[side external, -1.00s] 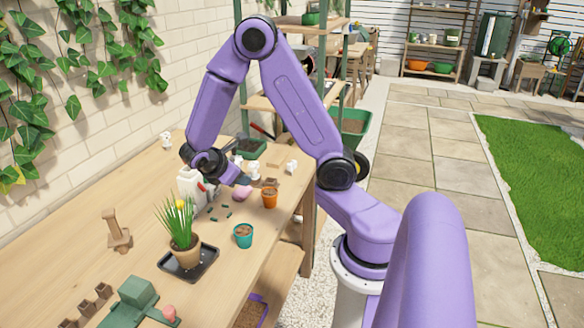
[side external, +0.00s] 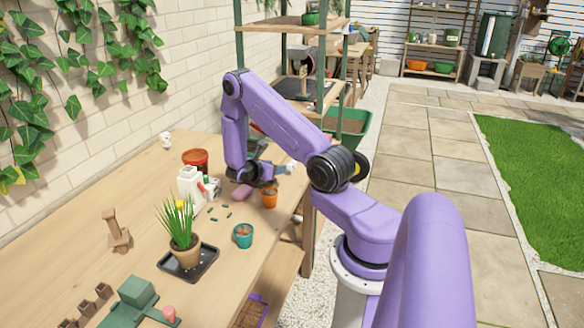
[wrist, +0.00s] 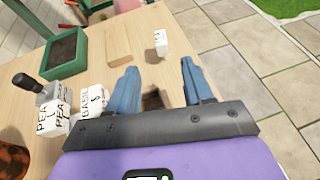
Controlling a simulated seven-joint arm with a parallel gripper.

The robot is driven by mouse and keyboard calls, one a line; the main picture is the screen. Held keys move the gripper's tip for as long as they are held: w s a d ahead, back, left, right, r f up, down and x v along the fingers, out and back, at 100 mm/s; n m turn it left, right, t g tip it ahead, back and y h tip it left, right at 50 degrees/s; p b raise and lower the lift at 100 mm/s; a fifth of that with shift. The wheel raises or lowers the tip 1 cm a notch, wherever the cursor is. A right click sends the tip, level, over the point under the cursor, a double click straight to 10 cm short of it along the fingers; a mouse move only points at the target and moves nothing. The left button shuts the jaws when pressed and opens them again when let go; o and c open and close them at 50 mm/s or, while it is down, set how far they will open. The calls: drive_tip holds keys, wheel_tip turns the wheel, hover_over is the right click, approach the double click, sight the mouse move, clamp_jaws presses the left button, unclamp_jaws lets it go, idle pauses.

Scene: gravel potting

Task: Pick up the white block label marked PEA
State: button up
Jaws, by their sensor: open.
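The white block label marked PEA (wrist: 50,117) lies on the table at the left of the wrist view. It sits against a white block marked BASIL (wrist: 88,102), with more white lettered faces beside them. My gripper (wrist: 160,86) is open, its two blue fingers apart and empty. The PEA block is to the left of both fingers and not between them. In the side view my gripper (side external: 268,181) is low over the far part of the table and hides the PEA block there.
Another white block (wrist: 161,43) stands beyond my fingers near the table edge. A wooden board (wrist: 122,40) and a green soil tray (wrist: 68,52) lie behind the labels. An orange pot (side external: 269,198) and a white jug (side external: 190,185) stand near my gripper.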

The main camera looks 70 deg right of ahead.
sight(291, 164)
drive_tip(key=x, duration=0.8)
drive_tip(key=shift+s+d+f, duration=0.15)
drive_tip(key=shift+d+f, duration=0.05)
drive_tip(key=shift+d, duration=0.05)
drive_tip(key=shift+x, duration=2.65)
drive_tip(key=shift+s+r, duration=0.1)
drive_tip(key=shift+r, duration=0.05)
clamp_jaws()
